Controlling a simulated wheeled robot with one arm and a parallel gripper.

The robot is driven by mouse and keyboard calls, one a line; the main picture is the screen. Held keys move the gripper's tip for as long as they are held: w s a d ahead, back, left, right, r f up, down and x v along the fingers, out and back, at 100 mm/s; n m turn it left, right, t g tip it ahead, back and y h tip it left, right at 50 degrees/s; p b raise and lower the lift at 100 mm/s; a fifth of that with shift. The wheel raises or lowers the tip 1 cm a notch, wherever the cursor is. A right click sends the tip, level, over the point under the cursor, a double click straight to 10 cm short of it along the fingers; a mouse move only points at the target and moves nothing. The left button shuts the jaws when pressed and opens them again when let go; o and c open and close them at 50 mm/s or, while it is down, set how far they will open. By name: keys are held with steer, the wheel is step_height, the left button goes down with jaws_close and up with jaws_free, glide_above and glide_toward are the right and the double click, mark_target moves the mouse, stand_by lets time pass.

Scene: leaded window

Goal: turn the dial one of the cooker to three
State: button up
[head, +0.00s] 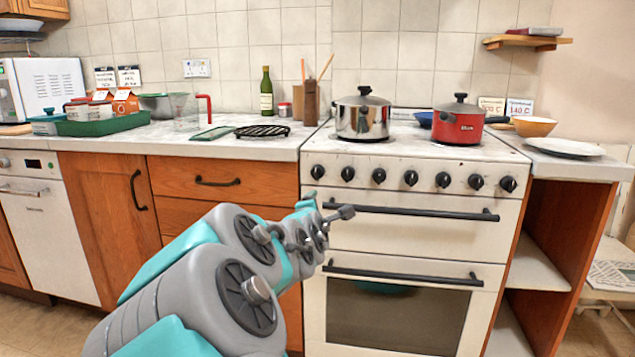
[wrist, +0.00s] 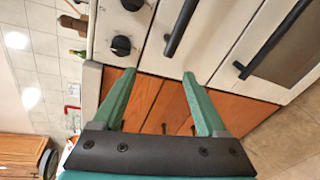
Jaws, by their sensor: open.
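The white cooker (head: 415,228) has a row of several black dials along its front. The dial at the left end (head: 318,172) also shows in the wrist view (wrist: 121,46), where a second dial (wrist: 131,4) is partly cut off at the top edge. Numbers on the dials are too small to read. My gripper (wrist: 158,74) is open and empty, its two green fingers apart. In the wrist view the left-end dial lies just beyond the left fingertip, and they look apart. In the head view the arm reaches in front of the cooker's left side and mostly hides the gripper.
Two black oven handles (head: 410,211) (head: 400,270) stick out below the dials. A steel pot (head: 362,118) and a red pot (head: 457,125) stand on the hob. Wooden drawers (head: 222,180) adjoin the cooker on the left, and an open shelf unit (head: 560,235) on the right.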

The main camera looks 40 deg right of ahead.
mark_target(317, 175)
steer(key=shift+w+d+r+n+t+h+p, duration=0.15)
steer(key=shift+w+d+r+n+t, duration=0.25)
steer(key=shift+w+d+r+n, duration=0.6)
steer(key=shift+w+d+r+n+t+h+p, duration=0.15)
steer(key=shift+w+d+r+n+t, duration=0.35)
steer(key=shift+w+d, duration=1)
steer(key=shift+w+d+r+n+t+h+p, duration=0.1)
steer(key=shift+w+d+r+n+t+h, duration=0.15)
steer(key=shift+w+d+r+n, duration=1)
steer(key=shift+w+a+f+m, duration=0.4)
steer(key=shift+f+m, duration=0.05)
steer(key=shift+m, duration=0.1)
jaws_close()
